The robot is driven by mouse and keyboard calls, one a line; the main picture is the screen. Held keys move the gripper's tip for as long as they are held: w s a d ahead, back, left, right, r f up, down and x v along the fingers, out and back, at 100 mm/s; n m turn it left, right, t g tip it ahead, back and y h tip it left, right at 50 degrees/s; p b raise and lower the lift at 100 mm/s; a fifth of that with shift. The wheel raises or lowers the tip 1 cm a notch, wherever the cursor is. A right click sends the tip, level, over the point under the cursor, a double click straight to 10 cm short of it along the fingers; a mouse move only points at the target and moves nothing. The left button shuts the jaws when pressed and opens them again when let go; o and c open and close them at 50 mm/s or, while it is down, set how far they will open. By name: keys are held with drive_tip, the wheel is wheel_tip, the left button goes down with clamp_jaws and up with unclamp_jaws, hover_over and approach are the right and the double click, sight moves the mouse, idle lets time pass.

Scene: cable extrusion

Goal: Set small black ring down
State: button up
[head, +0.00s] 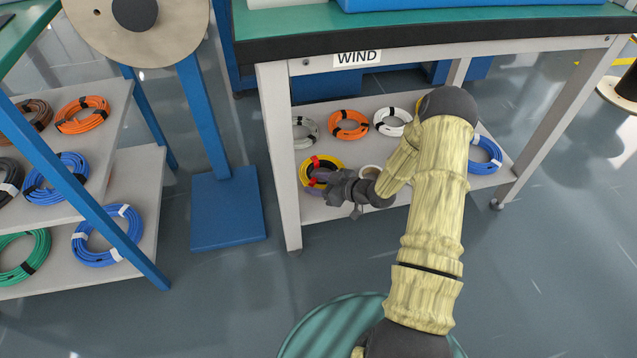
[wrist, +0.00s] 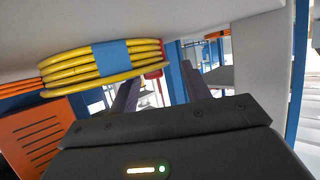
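The small black ring (head: 311,172) with red ties lies at the left end of the shelf under the WIND table, within or on a yellow coil (head: 341,162). I cannot tell which. My gripper (head: 323,181) reaches in low from the right and hides part of both. In the wrist view, which looks upside down, the yellow coil (wrist: 105,68) with a blue tie rests against the shelf. A red tie (wrist: 153,74) shows between the two fingers of my gripper (wrist: 160,75). The fingers stand apart, with no visible grip. The black part of the ring is hard to see there.
The shelf (head: 400,212) also holds a grey coil (head: 303,131), an orange coil (head: 348,124), a white coil (head: 393,121) and a blue coil (head: 486,155). A table leg (head: 280,160) stands close left of my gripper. A rack (head: 100,165) with more coils is at far left.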

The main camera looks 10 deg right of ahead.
drive_tip(key=shift+d+r, duration=0.1)
drive_tip(key=shift+d, duration=0.05)
drive_tip(key=shift+s+d+r, duration=0.15)
drive_tip(key=shift+d+r, duration=0.05)
drive_tip(key=shift+d, duration=0.05)
drive_tip(key=p+v, duration=0.6)
drive_tip(key=v, duration=0.5)
drive_tip(key=shift+s+a, duration=0.1)
drive_tip(key=shift+s, duration=0.2)
drive_tip(key=shift+f, duration=0.1)
